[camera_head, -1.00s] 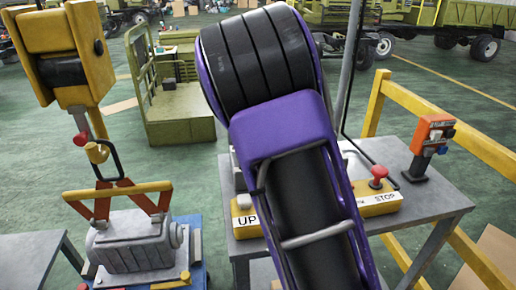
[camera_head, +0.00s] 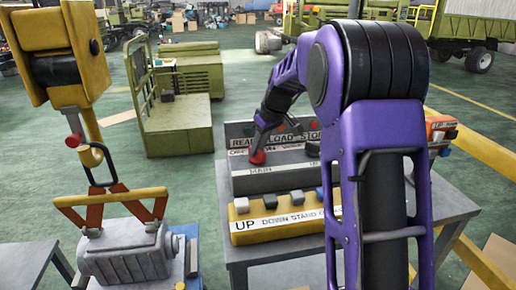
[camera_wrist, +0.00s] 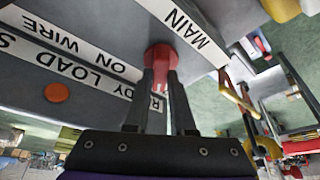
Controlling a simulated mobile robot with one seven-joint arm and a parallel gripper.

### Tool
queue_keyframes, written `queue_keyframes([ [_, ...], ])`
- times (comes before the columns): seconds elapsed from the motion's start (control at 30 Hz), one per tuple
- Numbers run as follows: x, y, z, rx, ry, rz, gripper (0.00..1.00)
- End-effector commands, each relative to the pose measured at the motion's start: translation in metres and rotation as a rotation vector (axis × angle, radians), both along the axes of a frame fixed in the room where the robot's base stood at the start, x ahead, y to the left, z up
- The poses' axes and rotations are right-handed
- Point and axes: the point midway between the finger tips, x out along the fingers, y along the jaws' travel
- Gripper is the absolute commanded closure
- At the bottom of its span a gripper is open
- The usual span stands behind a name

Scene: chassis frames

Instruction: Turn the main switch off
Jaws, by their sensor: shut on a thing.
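The main switch is a red knob (camera_head: 257,157) on the grey sloped control panel (camera_head: 285,180), just above the white MAIN label. In the head view my gripper (camera_head: 260,148) comes down on it from behind, partly hiding it. In the wrist view the red switch (camera_wrist: 165,58) sits between the two dark fingertips of my gripper (camera_wrist: 163,76), which are shut on it. Part of the red knob shows between the fingers. Whether the switch stands at on or off cannot be told.
A yellow button box (camera_head: 285,227) marked UP, DOWN and STAND stands in front of the panel on the grey table (camera_head: 235,253). An orange box (camera_head: 438,130) is at the right. A yellow hoist hook (camera_head: 92,157) hangs above a grey motor (camera_head: 125,257) at the left.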

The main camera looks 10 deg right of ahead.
Motion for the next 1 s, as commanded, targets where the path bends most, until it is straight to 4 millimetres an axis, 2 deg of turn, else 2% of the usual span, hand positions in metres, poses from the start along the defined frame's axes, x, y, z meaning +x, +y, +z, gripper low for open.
queue_keyframes([
  [0.4, 0.0005, -0.0015, -0.0003, 0.000, 0.002, 0.186, 1.00],
  [0.97, 0.0004, -0.0017, -0.0008, -0.002, 0.002, 0.212, 1.00],
  [1.0, 0.0004, -0.0017, -0.0009, -0.002, 0.002, 0.211, 0.70],
])
